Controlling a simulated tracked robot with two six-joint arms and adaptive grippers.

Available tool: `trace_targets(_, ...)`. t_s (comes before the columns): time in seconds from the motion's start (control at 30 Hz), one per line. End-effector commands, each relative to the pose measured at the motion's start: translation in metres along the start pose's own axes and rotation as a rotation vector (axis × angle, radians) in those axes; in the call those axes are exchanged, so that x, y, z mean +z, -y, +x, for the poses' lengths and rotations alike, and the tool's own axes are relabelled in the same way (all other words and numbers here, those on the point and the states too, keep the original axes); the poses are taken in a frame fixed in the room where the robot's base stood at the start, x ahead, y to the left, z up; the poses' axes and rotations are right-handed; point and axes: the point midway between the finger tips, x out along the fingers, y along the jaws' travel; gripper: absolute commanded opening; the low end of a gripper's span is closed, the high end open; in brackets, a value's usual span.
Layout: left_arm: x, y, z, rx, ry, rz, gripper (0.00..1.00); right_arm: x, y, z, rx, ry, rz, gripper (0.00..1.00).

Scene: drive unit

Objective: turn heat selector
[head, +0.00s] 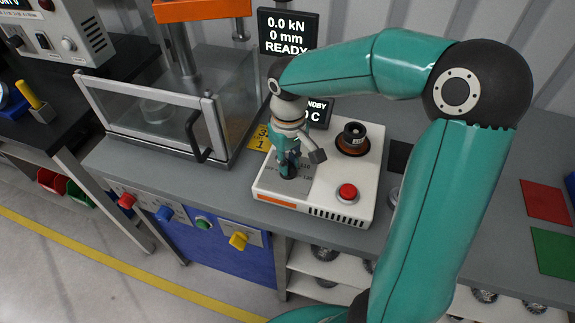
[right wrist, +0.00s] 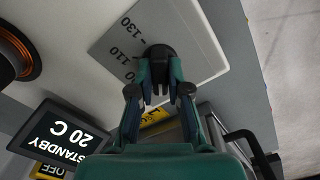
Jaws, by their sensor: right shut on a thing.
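The heat selector is a black knob (right wrist: 158,52) on a grey plate marked 110 and 130, on top of the white heater unit (head: 325,208). My right gripper (head: 289,168) points down over the plate at the left of the unit. In the right wrist view its two fingers (right wrist: 159,72) are closed on the knob's sides. The gripper mostly hides the knob in the head view, and the knob's pointer cannot be made out. The heater's display (right wrist: 66,138) reads STANDBY 20 C. My left gripper is not in view.
A red button (head: 347,193) and a coil with a dark core (head: 353,138) are on the unit, right of the gripper. A press with a clear guard door (head: 150,115) stands at the left. Red (head: 545,202) and green (head: 554,252) mats lie at the right.

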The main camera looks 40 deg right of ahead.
Motion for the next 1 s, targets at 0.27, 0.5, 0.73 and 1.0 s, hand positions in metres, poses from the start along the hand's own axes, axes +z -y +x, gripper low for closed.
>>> trace_targets(0.27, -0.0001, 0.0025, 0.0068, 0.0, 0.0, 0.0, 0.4, 0.0002, 0.0001, 0.0004, 0.0, 0.001, 0.135, 0.0)
trace_targets(0.5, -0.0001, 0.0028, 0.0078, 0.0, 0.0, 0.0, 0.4, 0.0003, 0.0001, -0.0003, 0.001, 0.002, 0.174, 0.0)
trace_targets(0.73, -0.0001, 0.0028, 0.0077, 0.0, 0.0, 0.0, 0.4, 0.0002, 0.0002, -0.0005, 0.001, 0.002, 0.175, 0.0)
trace_targets(1.0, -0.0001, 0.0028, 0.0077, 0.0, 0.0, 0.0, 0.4, -0.0001, 0.0003, -0.0005, 0.001, 0.001, 0.174, 0.42)
